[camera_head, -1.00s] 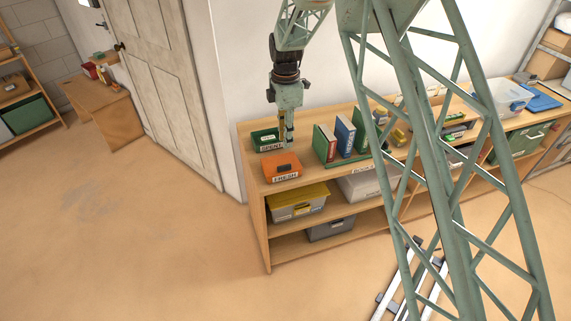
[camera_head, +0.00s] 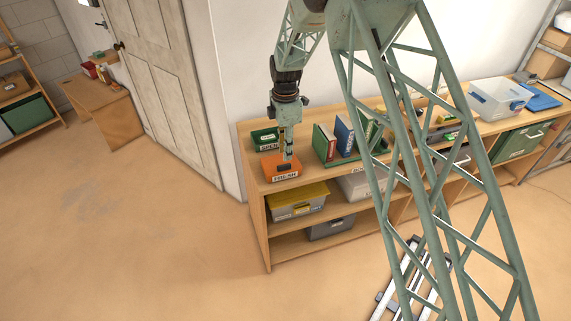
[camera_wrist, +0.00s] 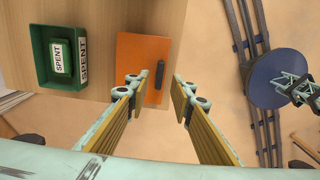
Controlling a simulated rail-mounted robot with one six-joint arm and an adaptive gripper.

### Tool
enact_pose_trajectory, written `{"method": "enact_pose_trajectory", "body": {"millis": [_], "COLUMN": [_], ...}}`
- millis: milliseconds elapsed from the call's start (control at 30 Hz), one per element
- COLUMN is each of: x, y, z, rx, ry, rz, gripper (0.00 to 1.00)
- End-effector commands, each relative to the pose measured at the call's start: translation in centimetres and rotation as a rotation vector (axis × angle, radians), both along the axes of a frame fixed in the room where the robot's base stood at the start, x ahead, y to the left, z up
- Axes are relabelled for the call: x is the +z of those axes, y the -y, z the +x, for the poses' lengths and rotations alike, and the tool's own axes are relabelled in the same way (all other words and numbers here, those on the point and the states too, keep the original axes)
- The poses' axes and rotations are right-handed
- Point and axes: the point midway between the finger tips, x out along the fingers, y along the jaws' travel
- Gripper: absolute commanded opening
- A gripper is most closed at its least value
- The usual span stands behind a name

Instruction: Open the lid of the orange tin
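The orange tin (camera_head: 271,176) stands near the left end of the wooden shelf top, with a white "FRESH" label on its front. Its flat orange lid shows from above in the wrist view (camera_wrist: 133,57), with a dark bar handle (camera_wrist: 160,74) near its right edge. The lid lies shut on the tin. My gripper (camera_head: 287,157) points down over the tin. In the wrist view my gripper (camera_wrist: 160,86) is open and empty, with one finger on each side of the handle. I cannot tell how far the fingertips are above the lid.
A green tray (camera_wrist: 48,79) with a small "SPENT" box (camera_wrist: 61,57) stands beside the tin, and also shows in the head view (camera_head: 259,133). Upright binders (camera_head: 345,135) stand to the right. A grey bin with a yellow lid (camera_head: 298,195) sits on the shelf below.

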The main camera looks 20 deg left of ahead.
Motion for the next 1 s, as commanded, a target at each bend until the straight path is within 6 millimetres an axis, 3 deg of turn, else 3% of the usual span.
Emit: {"method": "enact_pose_trajectory", "body": {"millis": [500, 1000], "x": [-6.0, -7.3], "y": [0.0, 0.0], "z": [0.0, 0.0], "rx": [0.000, 0.000], "ry": [0.000, 0.000], "rz": [0.000, 0.000], "gripper": [0.22, 0.22]}}
